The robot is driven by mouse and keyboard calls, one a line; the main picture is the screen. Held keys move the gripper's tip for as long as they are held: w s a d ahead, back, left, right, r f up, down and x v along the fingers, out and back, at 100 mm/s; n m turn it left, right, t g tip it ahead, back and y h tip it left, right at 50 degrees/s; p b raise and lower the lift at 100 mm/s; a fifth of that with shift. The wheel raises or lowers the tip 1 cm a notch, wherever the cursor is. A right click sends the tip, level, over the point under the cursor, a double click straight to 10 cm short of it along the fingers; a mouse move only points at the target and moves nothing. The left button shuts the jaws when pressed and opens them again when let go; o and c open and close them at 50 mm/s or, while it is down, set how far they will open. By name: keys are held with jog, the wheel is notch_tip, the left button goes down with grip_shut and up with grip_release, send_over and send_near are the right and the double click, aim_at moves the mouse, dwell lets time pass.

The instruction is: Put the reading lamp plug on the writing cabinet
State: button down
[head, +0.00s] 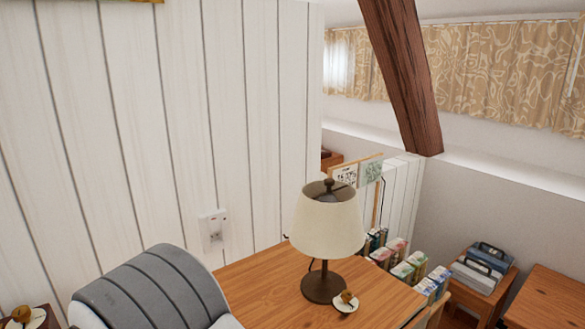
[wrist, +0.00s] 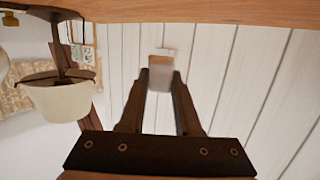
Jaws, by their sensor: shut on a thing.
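My gripper (wrist: 160,82) points at the white plank wall in the wrist view, its two dark fingers either side of a small pale block. It is shut on what I take to be the reading lamp plug, but the plug's outline is hard to make out there. A white wall socket (head: 213,230) is on the planks in the head view, left of the writing cabinet (head: 262,285). The reading lamp (head: 329,222), cream shade and dark base, stands on the wooden cabinet top. It hangs upside down at left in the wrist view (wrist: 55,98). My gripper cannot be made out in the head view.
A small white dish (head: 345,305) with a brown item sits by the lamp base. Several books (head: 405,268) stand behind the cabinet's right side. A grey ribbed rounded shape (head: 150,290) fills the lower left. The cabinet top left of the lamp is clear.

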jog(key=shift+f+b, duration=1.5)
jog(key=shift+f, duration=0.45)
jog(key=c, duration=0.5)
grip_release()
jog(key=s+r, duration=0.1)
jog(key=s, duration=0.4)
jog(key=s+r+p, duration=0.1)
jog(key=s, duration=0.5)
jog(key=s+r+p, duration=0.1)
jog(key=s, duration=0.5)
jog(key=shift+r, duration=0.2)
jog(key=shift+w, duration=0.1)
